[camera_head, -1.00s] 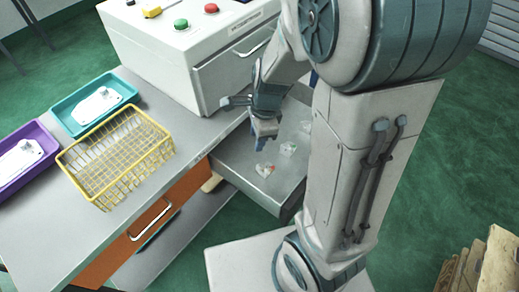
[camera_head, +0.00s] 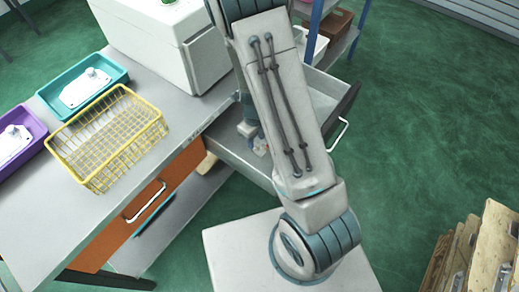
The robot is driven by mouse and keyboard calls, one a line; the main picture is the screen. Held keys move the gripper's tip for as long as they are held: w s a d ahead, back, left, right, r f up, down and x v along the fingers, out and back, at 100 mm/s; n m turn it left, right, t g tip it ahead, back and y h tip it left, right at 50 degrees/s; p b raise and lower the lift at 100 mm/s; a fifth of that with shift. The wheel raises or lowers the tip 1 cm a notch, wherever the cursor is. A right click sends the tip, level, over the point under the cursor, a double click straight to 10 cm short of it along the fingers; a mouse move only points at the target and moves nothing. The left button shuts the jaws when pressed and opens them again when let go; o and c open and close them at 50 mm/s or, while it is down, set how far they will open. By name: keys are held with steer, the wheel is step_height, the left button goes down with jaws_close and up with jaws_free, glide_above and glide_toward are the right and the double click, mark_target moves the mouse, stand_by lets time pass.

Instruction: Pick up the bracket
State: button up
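The open grey drawer (camera_head: 228,151) sticks out from the workbench. A small pale piece with a reddish spot (camera_head: 261,146) shows in it beside my arm; I cannot tell whether it is a bracket. My arm covers much of the drawer. Only a part of my gripper (camera_head: 249,127) shows at the arm's left edge, low over the drawer. Its fingertips are hidden, so its opening and any hold cannot be seen. White flat castings lie in the teal tray (camera_head: 48,96) and the purple tray (camera_head: 38,126); I cannot tell whether either is the bracket.
A yellow wire basket (camera_head: 107,137) stands on the grey bench, near the trays. A blue shelf rack (camera_head: 352,38) with bins is at the back. Green floor at right is clear.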

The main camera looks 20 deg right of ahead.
mark_target(256, 145)
steer(key=shift+w+f+b, duration=0.15)
steer(key=shift+w+f, duration=0.1)
steer(key=shift+f, duration=1.3)
steer(key=shift+w+f+b, duration=0.15)
steer(key=shift+w+f, duration=0.05)
steer(key=shift+f, duration=1.35)
jaws_close()
